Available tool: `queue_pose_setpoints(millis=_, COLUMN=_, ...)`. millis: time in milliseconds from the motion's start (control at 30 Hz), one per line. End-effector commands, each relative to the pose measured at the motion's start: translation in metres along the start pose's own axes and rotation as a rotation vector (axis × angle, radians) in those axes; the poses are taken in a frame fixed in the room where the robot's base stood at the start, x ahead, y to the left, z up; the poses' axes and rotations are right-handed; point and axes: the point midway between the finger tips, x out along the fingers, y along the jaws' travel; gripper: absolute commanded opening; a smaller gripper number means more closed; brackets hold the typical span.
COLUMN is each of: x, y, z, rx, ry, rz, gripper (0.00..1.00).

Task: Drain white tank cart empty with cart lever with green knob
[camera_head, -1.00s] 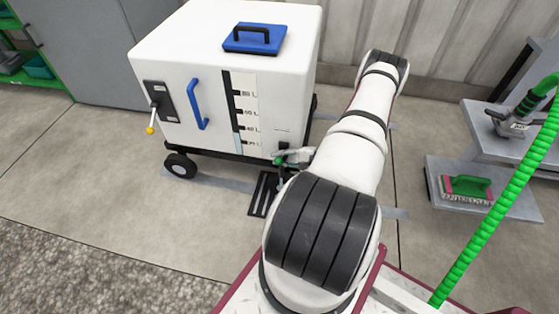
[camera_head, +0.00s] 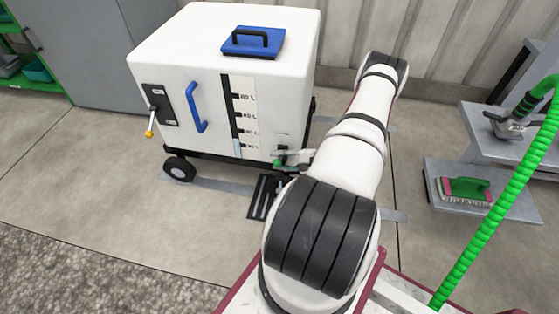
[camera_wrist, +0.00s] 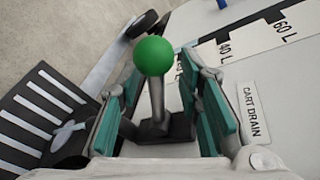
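The white tank cart (camera_head: 185,62) stands on its wheels at the left of the head view, with a level scale (camera_head: 239,115) on its front. The scale shows a pale strip near its bottom mark. In the wrist view the cart drain lever (camera_wrist: 157,95) with its green knob (camera_wrist: 153,56) stands between the teal finger pads of my gripper (camera_wrist: 162,108). The pads are apart, with gaps on both sides of the lever. In the head view my gripper (camera_head: 295,158) is at the cart's lower front right corner, partly hidden by my arm.
A dark floor grate (camera_wrist: 35,112) lies below the drain, beside the lever. A yellow-tipped lever (camera_head: 149,134) and a blue handle (camera_head: 196,105) are on the cart front. A green hose (camera_head: 497,210) and a brush (camera_head: 465,190) on a grey step are at the right.

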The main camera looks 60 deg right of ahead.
Motion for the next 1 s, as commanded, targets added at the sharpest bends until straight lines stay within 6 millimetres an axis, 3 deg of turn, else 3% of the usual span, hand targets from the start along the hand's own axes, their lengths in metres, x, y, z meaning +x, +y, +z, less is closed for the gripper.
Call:
queue_pose_setpoints(millis=600, x=-0.105, y=0.0, z=-0.002, rx=-0.001, ry=0.005, rz=-0.001, gripper=0.32)
queue_pose_setpoints(millis=1000, x=-0.119, y=0.0, z=-0.001, rx=0.0, ry=0.002, rz=0.0, gripper=0.32)
